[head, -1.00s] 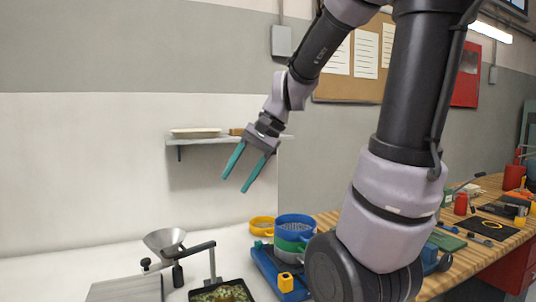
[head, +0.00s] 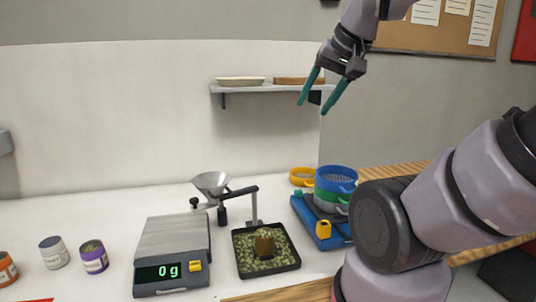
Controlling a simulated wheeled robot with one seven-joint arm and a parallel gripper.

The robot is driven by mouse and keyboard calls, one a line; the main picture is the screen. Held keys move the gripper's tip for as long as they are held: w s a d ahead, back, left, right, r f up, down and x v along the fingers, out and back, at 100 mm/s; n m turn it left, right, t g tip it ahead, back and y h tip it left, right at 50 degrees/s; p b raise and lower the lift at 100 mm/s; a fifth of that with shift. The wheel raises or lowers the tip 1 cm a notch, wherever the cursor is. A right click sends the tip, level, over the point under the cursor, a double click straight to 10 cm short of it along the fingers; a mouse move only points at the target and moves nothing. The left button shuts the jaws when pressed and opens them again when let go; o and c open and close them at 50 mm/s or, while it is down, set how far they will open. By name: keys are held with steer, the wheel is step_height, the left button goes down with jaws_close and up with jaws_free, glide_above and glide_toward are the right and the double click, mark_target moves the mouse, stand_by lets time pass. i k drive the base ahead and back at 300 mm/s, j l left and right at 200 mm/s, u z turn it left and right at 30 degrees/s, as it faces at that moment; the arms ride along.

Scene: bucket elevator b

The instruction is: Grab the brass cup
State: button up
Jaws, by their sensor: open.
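A small brass-brown cup (head: 265,242) stands in a black square tray (head: 240,268) of green pellets on the white worktop. My gripper (head: 317,108) is open and empty, with its two teal fingers pointing down. It is high above the worktop, up and to the right of the cup in the picture, in front of the wall near the shelf's right end.
A scale (head: 172,262) reading 0 g stands left of the tray. A metal funnel (head: 211,183) on a stand is behind it. Stacked blue and green sieves (head: 336,181) stand on the right. Several small cans are at far left. A wall shelf (head: 235,89) holds a dish.

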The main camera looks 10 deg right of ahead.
mark_target(265, 236)
steer(key=k, duration=0.25)
steer(key=k+z, duration=0.2)
steer(key=z, duration=0.3)
steer(key=k+l+z, duration=0.1)
steer(key=z, duration=0.4)
steer(key=k+j+z, duration=0.1)
steer(key=j, duration=0.25)
steer(key=k+j+z, duration=0.1)
steer(key=j, duration=0.3)
steer(key=k+j+z, duration=0.1)
steer(key=j, duration=0.25)
steer(key=k+j+z, duration=0.1)
steer(key=j, duration=0.25)
steer(key=k+j+z, duration=0.1)
steer(key=j, duration=0.2)
steer(key=k+j, duration=0.1)
steer(key=j, duration=0.25)
steer(key=k+j, duration=0.15)
steer(key=j, duration=0.2)
steer(key=k+j, duration=0.1)
steer(key=j, duration=0.25)
